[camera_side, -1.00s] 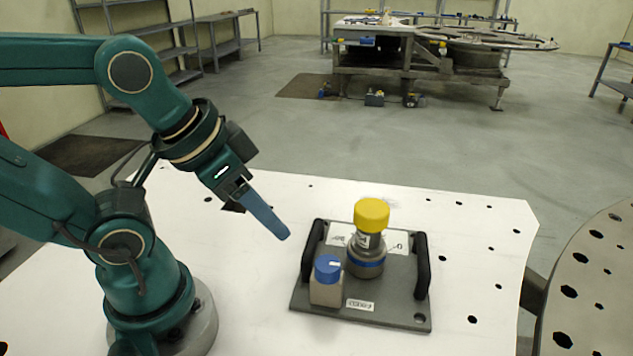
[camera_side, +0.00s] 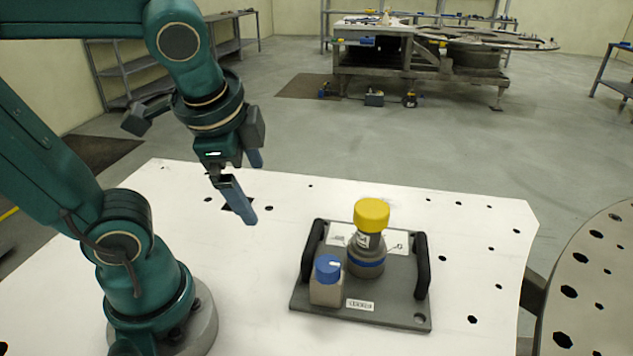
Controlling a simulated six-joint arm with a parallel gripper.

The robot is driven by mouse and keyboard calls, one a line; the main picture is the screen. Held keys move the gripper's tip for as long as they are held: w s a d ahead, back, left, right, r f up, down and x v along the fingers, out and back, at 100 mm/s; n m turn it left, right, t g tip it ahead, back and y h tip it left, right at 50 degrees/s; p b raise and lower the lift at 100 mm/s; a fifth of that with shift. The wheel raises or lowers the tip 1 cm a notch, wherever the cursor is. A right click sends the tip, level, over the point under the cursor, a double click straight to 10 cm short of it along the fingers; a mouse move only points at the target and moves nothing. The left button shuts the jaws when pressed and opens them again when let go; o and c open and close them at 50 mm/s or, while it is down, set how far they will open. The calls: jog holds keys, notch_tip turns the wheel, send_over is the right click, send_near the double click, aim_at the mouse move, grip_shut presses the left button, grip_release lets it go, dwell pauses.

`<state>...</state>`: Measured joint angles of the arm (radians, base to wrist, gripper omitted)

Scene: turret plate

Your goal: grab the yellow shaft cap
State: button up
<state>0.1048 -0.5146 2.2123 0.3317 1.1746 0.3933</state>
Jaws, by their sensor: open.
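The yellow shaft cap (camera_side: 371,214) sits on top of an upright grey shaft (camera_side: 367,258) with a blue ring, on the grey turret plate (camera_side: 390,311). My gripper (camera_side: 254,190) is open and empty. It is to the left of the cap in the picture, above the white table, and its fingers point downward. Nothing touches the cap, and its top and near side are in clear view.
A blue-capped beige block (camera_side: 326,282) stands on the plate, left of the shaft. Black handles rise at the plate's left (camera_side: 312,250) and right (camera_side: 422,266) sides. The white table (camera_side: 480,225) is bare around the plate. A round metal table (camera_side: 600,270) stands at right.

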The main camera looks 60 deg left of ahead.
jog(key=w+a+r+m+g+y, duration=0.1)
jog(key=w+m+y, duration=0.2)
jog(key=w+m, duration=0.25)
jog(key=m+t+y, duration=0.3)
jog(key=m+y, duration=0.2)
jog(key=m, duration=0.5)
send_over(374, 216)
jog(key=s, duration=0.2)
notch_tip(374, 216, down, 2)
jog(key=d+f+m+t, duration=0.1)
jog(key=f, duration=0.1)
jog(key=d+f+m+t, duration=0.1)
jog(key=d+f, duration=0.1)
jog(key=shift+s+d+f+m, duration=0.1)
jog(key=shift+s+d+m, duration=0.05)
jog(key=shift+d+m, duration=0.1)
jog(key=shift+x, duration=2.4)
jog(key=c, duration=1.4)
jog(key=shift+o, duration=0.2)
